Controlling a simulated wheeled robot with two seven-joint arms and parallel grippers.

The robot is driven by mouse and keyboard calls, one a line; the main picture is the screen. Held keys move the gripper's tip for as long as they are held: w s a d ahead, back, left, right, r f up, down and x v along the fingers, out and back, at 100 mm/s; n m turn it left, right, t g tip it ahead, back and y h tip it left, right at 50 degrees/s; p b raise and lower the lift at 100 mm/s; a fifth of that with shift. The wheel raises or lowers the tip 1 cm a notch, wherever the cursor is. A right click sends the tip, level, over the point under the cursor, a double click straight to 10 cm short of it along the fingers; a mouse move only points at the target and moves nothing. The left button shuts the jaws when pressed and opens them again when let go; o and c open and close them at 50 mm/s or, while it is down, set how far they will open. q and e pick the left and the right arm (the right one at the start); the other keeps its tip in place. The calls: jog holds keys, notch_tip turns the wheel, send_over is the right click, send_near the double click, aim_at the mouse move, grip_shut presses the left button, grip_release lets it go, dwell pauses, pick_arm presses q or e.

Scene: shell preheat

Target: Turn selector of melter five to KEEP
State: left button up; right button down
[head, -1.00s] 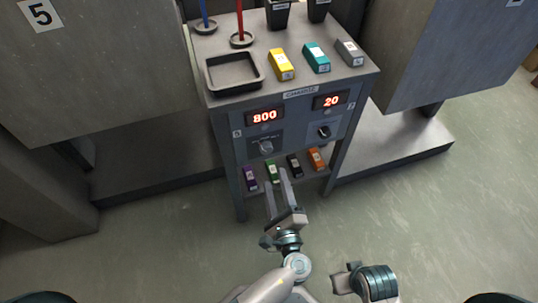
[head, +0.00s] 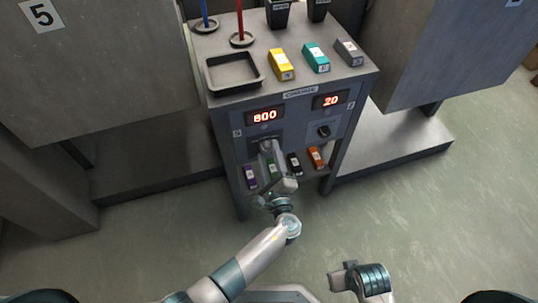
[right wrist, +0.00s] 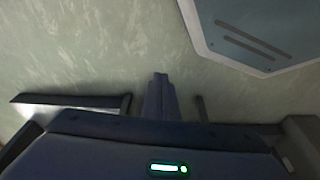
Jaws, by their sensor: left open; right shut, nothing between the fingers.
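The control console (head: 219,133) stands in the middle of the head view, right of the large grey housing marked 5 (head: 42,15). Its left panel has a red display (head: 265,117) reading 800; the selector knob below it is hidden by my left gripper. My left gripper (head: 268,146) is open, its fingers pointing up at that knob's place. I cannot tell whether they touch it. The right panel has a display (head: 331,100) reading 20 and a dark round knob (head: 323,131). My right gripper (right wrist: 160,80) is shut and empty in the right wrist view, above the floor.
Yellow (head: 281,65), teal (head: 316,57) and grey (head: 349,52) boxes and a black tray (head: 211,88) are on the console's top. Purple (head: 250,177), green, black and orange (head: 316,157) boxes sit on its lower shelf. The floor (head: 430,220) at right is clear.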

pick_arm(q)
jog(key=c, duration=1)
jog(key=shift+c, duration=0.2)
pick_arm(e)
jog(key=shift+r, duration=0.1)
pick_arm(q)
jog(key=m+p, duration=0.1)
jog(key=m, duration=0.1)
jog(key=m+p, duration=0.1)
jog(key=shift+r+m+p, duration=0.2)
jog(key=shift+m+p, duration=0.2)
jog(key=m+p, duration=0.2)
jog(key=m, duration=0.1)
jog(key=shift+g, duration=0.4)
jog(key=shift+f+m+p, duration=0.1)
jog(key=shift+m+p, duration=0.45)
jog(key=shift+m, duration=0.35)
pick_arm(e)
notch_tip(320, 180, down, 13)
jog(key=s, duration=0.1)
jog(key=shift+s+d, duration=0.2)
jog(key=shift+s, duration=0.2)
